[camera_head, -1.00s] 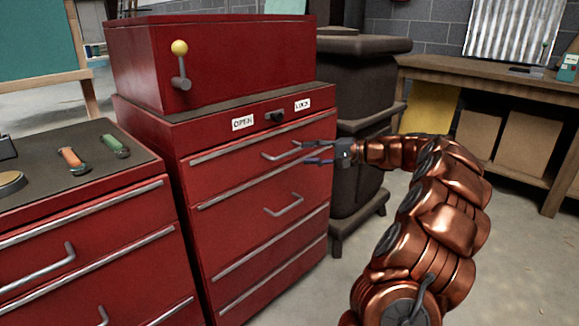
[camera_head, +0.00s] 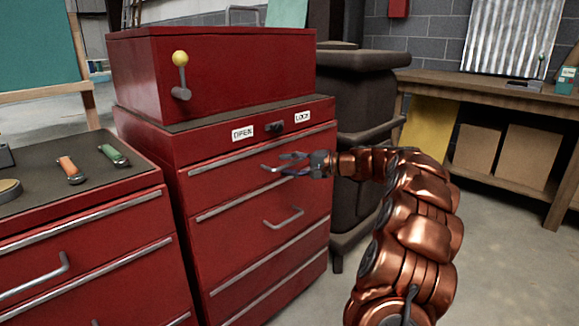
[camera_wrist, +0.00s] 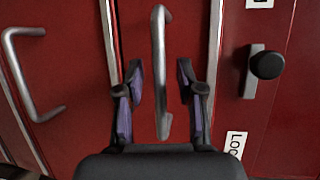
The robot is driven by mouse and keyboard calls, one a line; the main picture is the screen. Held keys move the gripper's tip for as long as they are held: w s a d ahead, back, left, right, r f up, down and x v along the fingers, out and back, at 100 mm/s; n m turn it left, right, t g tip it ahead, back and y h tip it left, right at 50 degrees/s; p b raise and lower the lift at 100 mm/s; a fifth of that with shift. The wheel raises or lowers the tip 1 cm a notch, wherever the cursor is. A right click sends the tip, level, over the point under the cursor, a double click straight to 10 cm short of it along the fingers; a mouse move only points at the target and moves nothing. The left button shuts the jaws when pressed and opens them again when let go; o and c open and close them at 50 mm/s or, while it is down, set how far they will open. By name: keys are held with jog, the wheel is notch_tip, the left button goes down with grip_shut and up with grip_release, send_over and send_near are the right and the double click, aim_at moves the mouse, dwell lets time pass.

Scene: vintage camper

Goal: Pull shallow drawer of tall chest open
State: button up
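The tall chest (camera_head: 182,165) is red with several drawers. Its shallow top drawer (camera_head: 222,186) looks shut, beneath the panel with the OPEN and LOCK labels. The drawer's grey bar handle (camera_head: 266,167) also shows in the wrist view (camera_wrist: 158,60), upright between my fingers. My gripper (camera_head: 286,163) is open at this handle; in the wrist view its two fingers (camera_wrist: 160,80) stand one on each side, with gaps visible between finger and bar. Whether the fingertips reach past the bar is hard to tell. The dark lock knob (camera_head: 274,127) sits above and also shows in the wrist view (camera_wrist: 267,65).
A second handle (camera_head: 284,219) is on the drawer below. A red box (camera_head: 235,75) with a yellow-knobbed lever (camera_head: 180,70) sits on top. A lower red chest (camera_head: 80,215) stands left, a dark stove (camera_head: 362,90) right behind. Floor at right is open.

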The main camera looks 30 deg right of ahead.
jog(key=shift+c, duration=0.2)
grip_shut()
dwell(0.4)
